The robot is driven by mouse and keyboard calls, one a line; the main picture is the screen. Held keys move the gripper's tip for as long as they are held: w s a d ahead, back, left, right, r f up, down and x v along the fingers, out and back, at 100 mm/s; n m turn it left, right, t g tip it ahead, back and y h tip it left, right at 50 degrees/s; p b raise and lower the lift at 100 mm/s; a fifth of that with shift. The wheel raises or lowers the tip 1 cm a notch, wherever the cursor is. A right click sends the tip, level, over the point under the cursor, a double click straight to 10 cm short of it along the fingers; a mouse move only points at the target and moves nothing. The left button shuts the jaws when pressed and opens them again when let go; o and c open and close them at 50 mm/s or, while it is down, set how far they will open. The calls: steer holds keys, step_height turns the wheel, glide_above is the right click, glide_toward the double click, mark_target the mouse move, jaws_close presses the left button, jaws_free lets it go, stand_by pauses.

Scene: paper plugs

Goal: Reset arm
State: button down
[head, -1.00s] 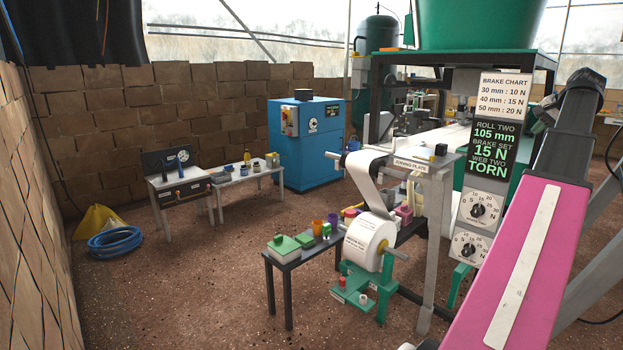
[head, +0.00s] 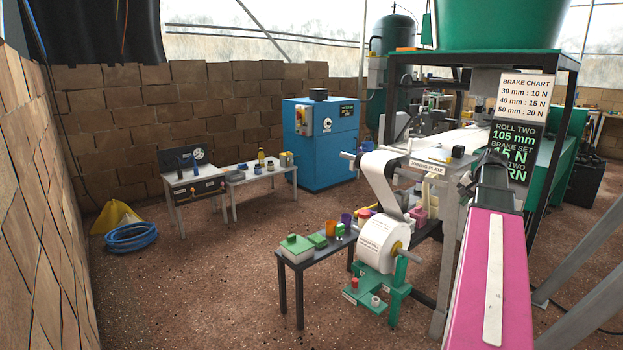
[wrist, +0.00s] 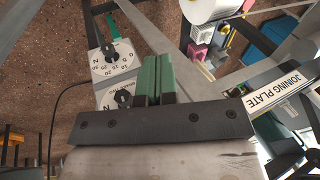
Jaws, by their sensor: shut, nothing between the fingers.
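My gripper (wrist: 155,80) shows in the wrist view with its two green fingers shut together and nothing between them. It is above the machine frame, with the two brake dials (wrist: 111,58) beyond it to the left and the joining plate (wrist: 283,89) to the right.
The paper roll (head: 378,245) hangs on its green stand beside a small dark table (head: 335,249) with green boxes and cups. The joining plate (head: 427,166) and brake chart (head: 525,95) are close to my arm. Open floor lies to the left, before the blue cabinet (head: 320,140).

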steer(key=s+a+f+n+g, duration=0.1)
steer(key=s+a+f+n, duration=0.1)
steer(key=a+f, duration=0.65)
steer(key=s+a+f+n+g, duration=0.1)
steer(key=s+a+f+n, duration=0.1)
steer(key=a+f, duration=0.7)
steer(key=s+a+f+n+g+h, duration=0.1)
steer(key=s+a+f+n, duration=0.1)
steer(key=s+a+f, duration=0.4)
steer(key=s+a+f+n+g+h, duration=0.1)
steer(key=s+a+f, duration=0.4)
steer(key=a, duration=0.6)
step_height(320, 180, down, 2)
steer(key=shift+s+f+n, duration=0.25)
steer(key=shift+s+n, duration=0.15)
steer(key=shift+n, duration=0.4)
